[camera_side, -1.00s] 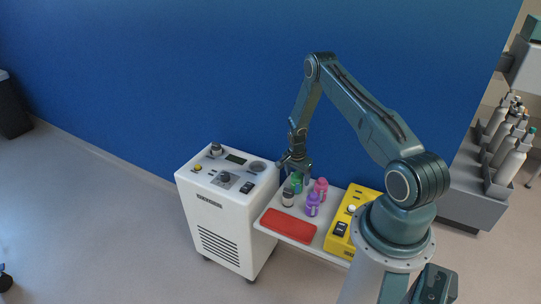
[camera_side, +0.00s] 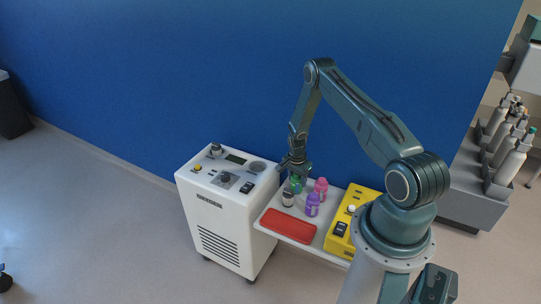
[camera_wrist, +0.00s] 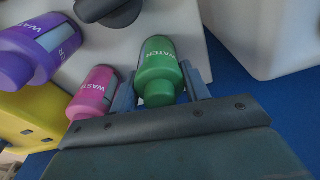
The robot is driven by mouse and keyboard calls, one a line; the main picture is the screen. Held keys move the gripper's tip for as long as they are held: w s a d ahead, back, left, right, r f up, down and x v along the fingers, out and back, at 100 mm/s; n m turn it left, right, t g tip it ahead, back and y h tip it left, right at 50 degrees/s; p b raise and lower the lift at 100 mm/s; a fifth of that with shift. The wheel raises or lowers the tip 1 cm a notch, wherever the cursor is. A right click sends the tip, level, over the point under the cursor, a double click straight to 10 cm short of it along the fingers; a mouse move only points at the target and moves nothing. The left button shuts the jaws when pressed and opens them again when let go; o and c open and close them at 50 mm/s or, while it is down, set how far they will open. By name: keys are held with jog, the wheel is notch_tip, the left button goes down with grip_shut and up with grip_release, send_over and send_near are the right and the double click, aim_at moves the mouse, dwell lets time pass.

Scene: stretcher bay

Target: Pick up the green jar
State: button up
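The green jar (camera_side: 296,186) stands at the back of the small white shelf, partly hidden under my gripper (camera_side: 295,172) in the side view. In the wrist view the green jar (camera_wrist: 160,62), labelled WATER, sits between the two fingers of my gripper (camera_wrist: 160,88). The fingers are apart, one on each side of the jar's lid end. A gap shows on the right; the left finger is close to the jar, and I cannot tell whether it touches.
A red box (camera_side: 288,226) lies at the shelf's front. A yellow device (camera_side: 352,217) is to the right, a white cabinet (camera_side: 217,222) to the left. A blue wall (camera_side: 200,70) stands behind.

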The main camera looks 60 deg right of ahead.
jog(key=shift+c, duration=0.8)
jog(key=shift+r, duration=0.15)
notch_tip(320, 180, up, 20)
jog(key=shift+w, duration=0.1)
dwell(0.8)
jog(key=w+a+f+n, duration=0.1)
jog(key=w+f+n, duration=0.3)
jog(key=w, duration=0.4)
jog(key=w+a+f+n+t, duration=0.1)
jog(key=w+f+n, duration=0.3)
jog(key=w, duration=0.5)
jog(key=shift+n, duration=0.6)
jog(key=shift+a+f, duration=0.1)
jog(key=shift+f, duration=0.05)
jog(key=shift+s+f, duration=0.1)
jog(key=shift+f, duration=2.65)
